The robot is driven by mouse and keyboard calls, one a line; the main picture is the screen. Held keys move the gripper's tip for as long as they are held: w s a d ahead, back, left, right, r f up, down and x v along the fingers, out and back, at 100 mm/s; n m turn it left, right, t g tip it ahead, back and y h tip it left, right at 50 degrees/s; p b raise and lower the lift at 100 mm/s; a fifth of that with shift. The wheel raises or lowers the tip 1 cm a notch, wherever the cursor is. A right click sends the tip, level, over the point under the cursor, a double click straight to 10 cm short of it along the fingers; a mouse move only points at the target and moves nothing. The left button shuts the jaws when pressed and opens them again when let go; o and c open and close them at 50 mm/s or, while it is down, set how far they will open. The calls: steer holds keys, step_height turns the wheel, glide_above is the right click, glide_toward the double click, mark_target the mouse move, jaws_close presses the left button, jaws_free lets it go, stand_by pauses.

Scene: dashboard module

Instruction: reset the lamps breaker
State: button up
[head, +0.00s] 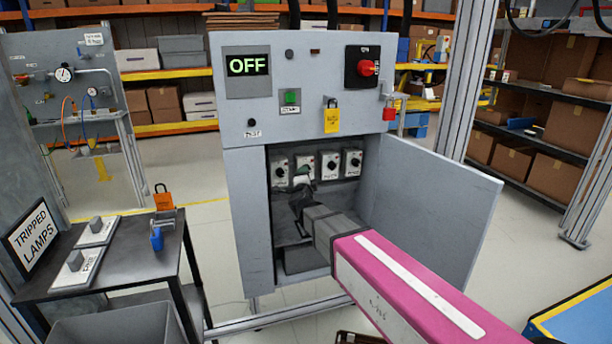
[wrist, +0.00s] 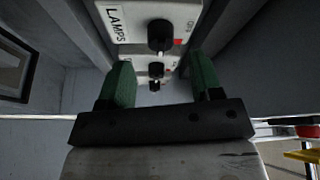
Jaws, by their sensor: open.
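The lamps breaker is a white module with a LAMPS label and a black knob (wrist: 160,36) in the wrist view, with a small red mark beside the knob. In the head view a row of several white breakers (head: 329,164) sits inside the open grey cabinet (head: 233,215); their labels are too small to read there. My gripper (head: 303,182) reaches into the cabinet just in front of and below the row. In the wrist view its two green fingers (wrist: 161,82) are apart with nothing between them, short of the lamps knob.
The cabinet door (head: 440,195) stands open at the right of my arm. Above are an OFF display (head: 248,66), a red rotary switch (head: 367,68) and a yellow padlock (head: 331,117). A dark table (head: 130,262) with a TRIPPED LAMPS sign (head: 31,236) stands left.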

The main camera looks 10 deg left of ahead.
steer(key=s+d, duration=0.1)
steer(key=s, duration=0.5)
steer(key=shift+f, duration=0.15)
